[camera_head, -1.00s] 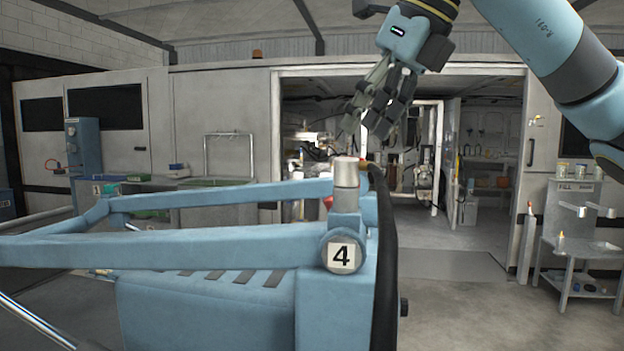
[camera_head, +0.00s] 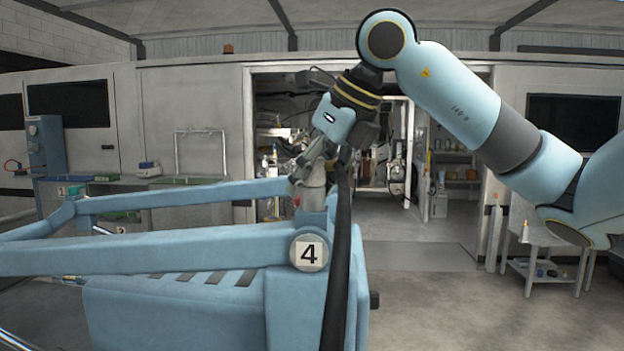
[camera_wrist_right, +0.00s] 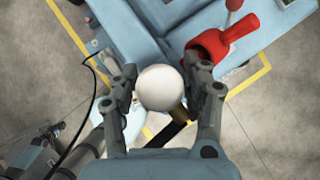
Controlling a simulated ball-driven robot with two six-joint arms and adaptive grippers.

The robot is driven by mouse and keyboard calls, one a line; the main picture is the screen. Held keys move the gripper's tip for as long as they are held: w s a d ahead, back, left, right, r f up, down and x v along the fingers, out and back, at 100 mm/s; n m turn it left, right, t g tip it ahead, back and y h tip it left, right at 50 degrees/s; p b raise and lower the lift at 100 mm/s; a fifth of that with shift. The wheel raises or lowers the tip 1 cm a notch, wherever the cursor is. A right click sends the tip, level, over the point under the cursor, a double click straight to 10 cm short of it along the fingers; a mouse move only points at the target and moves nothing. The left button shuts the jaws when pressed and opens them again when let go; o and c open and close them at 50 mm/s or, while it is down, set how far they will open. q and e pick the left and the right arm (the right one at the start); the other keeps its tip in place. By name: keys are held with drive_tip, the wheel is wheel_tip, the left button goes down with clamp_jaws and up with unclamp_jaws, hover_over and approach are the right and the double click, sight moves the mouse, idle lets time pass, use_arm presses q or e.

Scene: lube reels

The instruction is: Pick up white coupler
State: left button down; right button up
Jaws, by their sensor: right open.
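The white coupler shows from above as a pale round top (camera_wrist_right: 160,88) in the right wrist view. In the head view it is a pale upright cylinder (camera_head: 313,198) on the blue post marked 4, its upper part partly covered by my right gripper. My right gripper (camera_head: 312,172) points down over it from above. In the right wrist view its open fingers (camera_wrist_right: 162,74) stand on both sides of the coupler, with a small gap visible at least on the right. My left gripper is in neither view.
A red part with a handle (camera_wrist_right: 225,42) sits close beside the right finger. A black hose (camera_head: 338,262) runs down just right of the post. Blue frame arms (camera_head: 160,258) reach to the left. A small side table (camera_head: 550,270) stands at the right, with open floor between.

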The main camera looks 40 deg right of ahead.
drive_tip(key=shift+c, duration=2.3)
clamp_jaws()
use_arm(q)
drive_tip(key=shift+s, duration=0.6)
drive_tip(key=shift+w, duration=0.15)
use_arm(e)
drive_tip(key=shift+r, duration=0.1)
